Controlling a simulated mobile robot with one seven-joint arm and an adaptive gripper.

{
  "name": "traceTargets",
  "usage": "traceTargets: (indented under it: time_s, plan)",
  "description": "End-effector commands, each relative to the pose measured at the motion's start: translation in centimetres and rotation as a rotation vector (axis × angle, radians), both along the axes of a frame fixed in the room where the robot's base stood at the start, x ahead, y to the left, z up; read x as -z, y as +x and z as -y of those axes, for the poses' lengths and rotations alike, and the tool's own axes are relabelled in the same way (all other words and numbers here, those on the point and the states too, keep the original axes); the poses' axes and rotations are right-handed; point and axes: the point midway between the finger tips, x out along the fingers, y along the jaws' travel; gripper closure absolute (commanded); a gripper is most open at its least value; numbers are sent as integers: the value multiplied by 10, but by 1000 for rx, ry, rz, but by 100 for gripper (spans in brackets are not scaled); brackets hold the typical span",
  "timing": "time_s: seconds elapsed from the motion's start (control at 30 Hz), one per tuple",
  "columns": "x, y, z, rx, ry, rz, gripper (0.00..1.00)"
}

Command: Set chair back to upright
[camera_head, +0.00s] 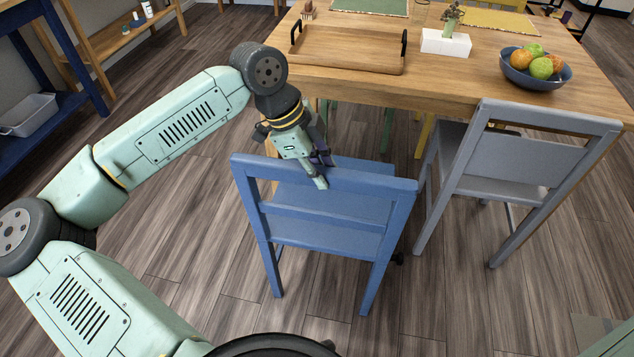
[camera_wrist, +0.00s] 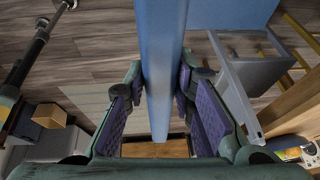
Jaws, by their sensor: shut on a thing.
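The blue chair (camera_head: 335,215) stands upright on its legs in front of the wooden table, its backrest toward me.
A grey chair (camera_head: 530,160) stands close on the right at the wooden table (camera_head: 460,88). The table bears a wooden tray (camera_head: 345,50), a white planter (camera_head: 446,43) and a blue fruit bowl (camera_head: 535,80). A blue shelf (camera_head: 60,100) is at far left.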

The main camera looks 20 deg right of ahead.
Motion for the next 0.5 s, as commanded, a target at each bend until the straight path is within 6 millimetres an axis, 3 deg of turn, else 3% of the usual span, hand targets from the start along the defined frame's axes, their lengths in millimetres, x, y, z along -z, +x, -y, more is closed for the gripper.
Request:
traceTargets:
  time_s: [0.2, 0.5]
  plan:
    - [0, 24, 16, 2, -4, 8, 100]
    - [-1, 25, 16, 3, -3, 7, 100]
